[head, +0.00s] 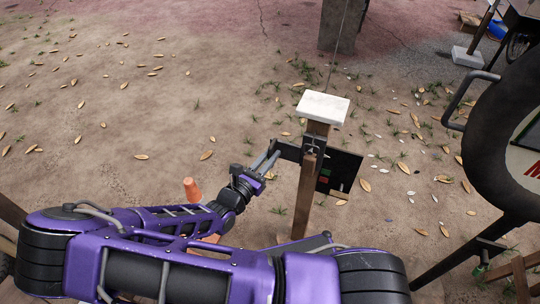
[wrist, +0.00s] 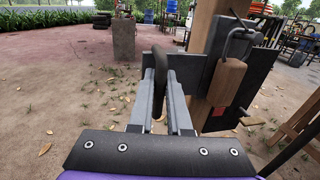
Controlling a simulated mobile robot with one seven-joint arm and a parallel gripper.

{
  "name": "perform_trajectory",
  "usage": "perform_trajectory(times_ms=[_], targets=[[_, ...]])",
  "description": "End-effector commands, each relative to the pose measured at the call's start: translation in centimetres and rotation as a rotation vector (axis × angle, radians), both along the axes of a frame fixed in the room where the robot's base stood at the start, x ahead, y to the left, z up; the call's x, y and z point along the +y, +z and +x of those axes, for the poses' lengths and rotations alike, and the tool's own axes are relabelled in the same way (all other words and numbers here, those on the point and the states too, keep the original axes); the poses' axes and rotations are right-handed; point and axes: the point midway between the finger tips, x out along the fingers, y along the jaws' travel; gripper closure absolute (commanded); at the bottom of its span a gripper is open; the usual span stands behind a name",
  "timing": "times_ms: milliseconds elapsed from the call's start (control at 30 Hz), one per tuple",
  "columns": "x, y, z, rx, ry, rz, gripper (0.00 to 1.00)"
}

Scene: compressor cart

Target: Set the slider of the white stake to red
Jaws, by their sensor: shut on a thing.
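The white stake is a wooden post (head: 307,190) with a white cap (head: 323,106); its post also shows in the wrist view (wrist: 205,28). A dark plate (head: 341,172) on it carries small red and green marks. In the wrist view a wooden block with a bent metal rod (wrist: 226,84) sits before the dark plate, a red patch near its lower end. My gripper (head: 272,160) is at the left side of the post. Its fingers (wrist: 160,92) are shut on a dark rounded handle (wrist: 154,66), seemingly the slider's. How the handle joins the plate is hidden.
An orange cone (head: 192,190) stands behind my arm. A large black ring-shaped frame with a metal handle (head: 470,99) is at the right. A concrete pillar (head: 341,27) stands behind the stake. The leaf-strewn ground at left is open.

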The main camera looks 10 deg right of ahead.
Motion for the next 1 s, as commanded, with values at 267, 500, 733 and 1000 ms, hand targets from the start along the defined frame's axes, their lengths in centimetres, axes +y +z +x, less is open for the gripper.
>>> perform_trajectory(times_ms=[267,500,733,1000], targets=[[-0.1,-0.7,-0.1,0.002,-0.002,-0.001,1.0],[-0.1,-6.9,-0.1,0.005,-0.003,0.001,1.0],[0.0,-10.9,-0.1,0.004,-0.001,0.002,1.0],[0.0,-11.3,-0.1,0.003,-0.001,0.002,1.0]])
